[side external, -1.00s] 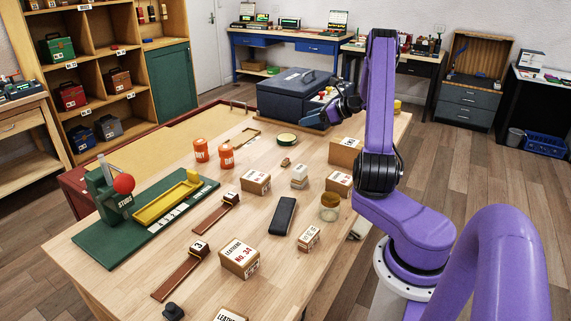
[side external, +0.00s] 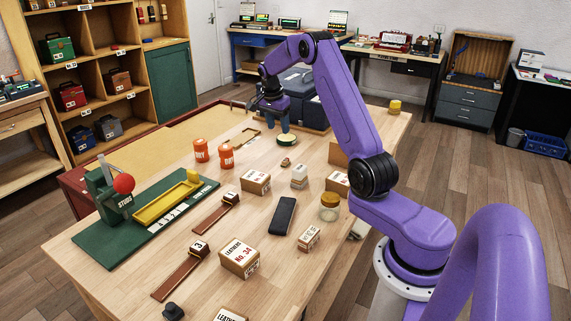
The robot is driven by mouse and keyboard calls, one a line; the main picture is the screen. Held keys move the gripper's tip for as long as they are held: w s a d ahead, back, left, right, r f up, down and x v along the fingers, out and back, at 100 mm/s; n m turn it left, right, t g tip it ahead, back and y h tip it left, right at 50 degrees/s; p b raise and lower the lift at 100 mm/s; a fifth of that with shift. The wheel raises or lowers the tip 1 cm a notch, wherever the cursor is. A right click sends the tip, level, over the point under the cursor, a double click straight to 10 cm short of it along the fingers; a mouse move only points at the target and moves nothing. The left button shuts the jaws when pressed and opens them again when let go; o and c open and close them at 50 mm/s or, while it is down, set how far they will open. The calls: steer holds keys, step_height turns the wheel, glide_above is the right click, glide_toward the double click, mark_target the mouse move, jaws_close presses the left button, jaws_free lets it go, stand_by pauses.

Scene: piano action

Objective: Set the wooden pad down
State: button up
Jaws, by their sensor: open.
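My gripper (side external: 270,104) is at the far part of the workbench, in front of the dark blue box (side external: 308,108) and behind and to the left of the round green tin (side external: 287,142). Its jaws are open; the fingers are small and partly hidden at this distance. I cannot pick out the wooden pad for certain. A small brown wooden piece (side external: 286,162) lies on the bench just nearer than the tin, apart from my gripper.
Two orange cans (side external: 226,155) stand left of centre. Several labelled cartons (side external: 239,257) and a glass jar (side external: 329,207) stand on the near and right parts. A green press (side external: 113,195) with a yellow tray (side external: 165,204) is at left. Some bare wood lies between them.

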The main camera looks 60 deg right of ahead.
steer(key=w+r+n+h, duration=0.1)
steer(key=w+r+h, duration=0.1)
steer(key=w, duration=0.1)
glide_toward(283, 162)
steer(key=shift+s+x, duration=0.2)
steer(key=shift+x, duration=4.15)
steer(key=shift+w, duration=0.15)
jaws_close()
